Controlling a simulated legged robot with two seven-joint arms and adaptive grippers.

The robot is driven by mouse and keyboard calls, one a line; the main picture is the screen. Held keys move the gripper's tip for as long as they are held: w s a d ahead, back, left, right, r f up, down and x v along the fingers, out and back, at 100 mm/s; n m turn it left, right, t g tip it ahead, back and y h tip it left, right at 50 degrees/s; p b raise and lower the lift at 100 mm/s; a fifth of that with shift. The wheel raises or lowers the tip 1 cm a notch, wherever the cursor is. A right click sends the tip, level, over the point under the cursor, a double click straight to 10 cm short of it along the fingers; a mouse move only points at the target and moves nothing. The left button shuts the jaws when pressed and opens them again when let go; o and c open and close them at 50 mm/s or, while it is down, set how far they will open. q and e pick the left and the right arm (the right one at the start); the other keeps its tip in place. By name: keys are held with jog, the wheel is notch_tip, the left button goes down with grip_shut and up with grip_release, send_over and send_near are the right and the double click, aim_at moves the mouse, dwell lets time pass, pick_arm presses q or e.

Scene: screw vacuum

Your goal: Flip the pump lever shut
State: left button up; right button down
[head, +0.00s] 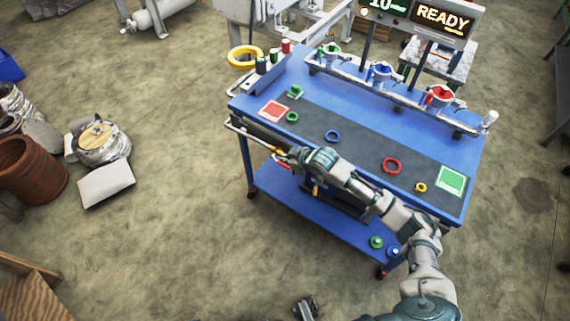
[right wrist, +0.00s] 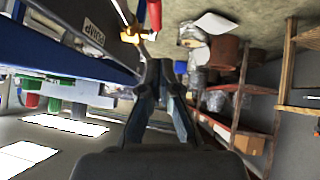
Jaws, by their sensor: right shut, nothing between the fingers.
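The pump lever has a red handle (right wrist: 153,14) and a brass-yellow fitting (right wrist: 131,36) beside the PUMP label (right wrist: 94,31) in the right wrist view. In the head view its red and orange part (head: 280,162) shows at the blue cart's front-left side. My right gripper (head: 291,160) is right at the lever, its fingers shut and empty. In the right wrist view the fingertips (right wrist: 160,66) sit just below the lever; I cannot tell whether they touch. A dark gripper, likely my left one (head: 306,308), shows at the bottom edge; its jaw state is unclear.
The blue cart (head: 352,118) carries coloured rings, a red pad (head: 272,110), a green pad (head: 451,180) and a rail of cups. A front bar (head: 250,137) runs near my right gripper. Pots and ducts stand at left. The floor between is clear.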

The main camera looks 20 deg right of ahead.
aim_at(287, 167)
jog(key=f, duration=0.3)
jog(key=shift+w+d+f+b, duration=0.1)
jog(key=shift+w+b, duration=0.2)
jog(key=shift+w, duration=0.1)
jog(key=shift+d+f, duration=0.2)
jog(key=shift+f, duration=0.15)
jog(key=shift+w+d+f, duration=0.15)
jog(key=shift+d+f, duration=0.15)
jog(key=shift+f, duration=0.1)
pick_arm(q)
jog(key=r, duration=0.1)
jog(key=w+d+r+t, duration=0.1)
jog(key=shift+w+d+r, duration=0.1)
jog(key=shift+r, duration=0.3)
pick_arm(e)
jog(key=shift+a, duration=0.1)
pick_arm(q)
jog(key=shift+a, duration=0.2)
pick_arm(e)
jog(key=shift+a+r, duration=0.1)
jog(key=shift+a, duration=0.1)
